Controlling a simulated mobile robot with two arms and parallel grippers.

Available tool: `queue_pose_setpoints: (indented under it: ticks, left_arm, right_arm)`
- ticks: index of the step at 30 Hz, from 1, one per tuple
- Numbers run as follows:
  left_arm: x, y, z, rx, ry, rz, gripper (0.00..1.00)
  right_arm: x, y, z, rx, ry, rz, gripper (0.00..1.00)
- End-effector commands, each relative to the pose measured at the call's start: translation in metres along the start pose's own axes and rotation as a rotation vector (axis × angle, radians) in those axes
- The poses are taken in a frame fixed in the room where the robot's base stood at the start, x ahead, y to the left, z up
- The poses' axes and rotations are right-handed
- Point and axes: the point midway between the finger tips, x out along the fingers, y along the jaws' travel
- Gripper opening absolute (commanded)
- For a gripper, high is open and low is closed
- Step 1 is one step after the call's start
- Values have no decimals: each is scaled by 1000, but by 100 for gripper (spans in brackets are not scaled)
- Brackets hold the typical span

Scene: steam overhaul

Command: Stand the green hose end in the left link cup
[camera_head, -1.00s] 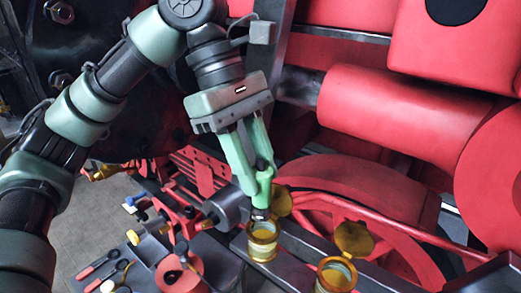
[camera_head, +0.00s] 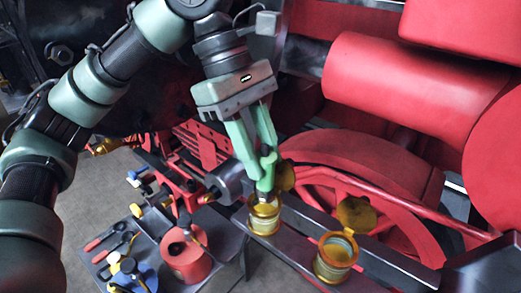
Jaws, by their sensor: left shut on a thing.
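My left gripper (camera_head: 266,161) comes down from above with its green fingers shut on the green hose end (camera_head: 265,182). The hose end points downward, nearly upright. Its lower tip is at the mouth of the left link cup (camera_head: 264,226), a yellow cup with its round lid (camera_head: 286,176) tipped open behind it. The rim hides the tip, so how deep it sits cannot be told. The right link cup (camera_head: 334,266) is also yellow, with its lid (camera_head: 356,214) open, and nothing stands up from it. My right gripper is not in view.
Both cups sit along a dark metal rod (camera_head: 300,255) before a red spoked wheel (camera_head: 385,228). A low grey table at lower left holds a red can (camera_head: 186,262), a blue item (camera_head: 143,281) and hand tools. Red boiler parts fill the upper right.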

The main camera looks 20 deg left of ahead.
Motion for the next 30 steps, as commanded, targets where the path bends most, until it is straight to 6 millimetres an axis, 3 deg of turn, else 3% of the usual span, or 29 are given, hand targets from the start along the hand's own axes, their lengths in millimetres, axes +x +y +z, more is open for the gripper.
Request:
queue_pose_setpoints:
  ticks: [30]
  left_arm:
    - [27, 0, -12, 0, 1, -1, 0]
  right_arm:
    - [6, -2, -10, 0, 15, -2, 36]
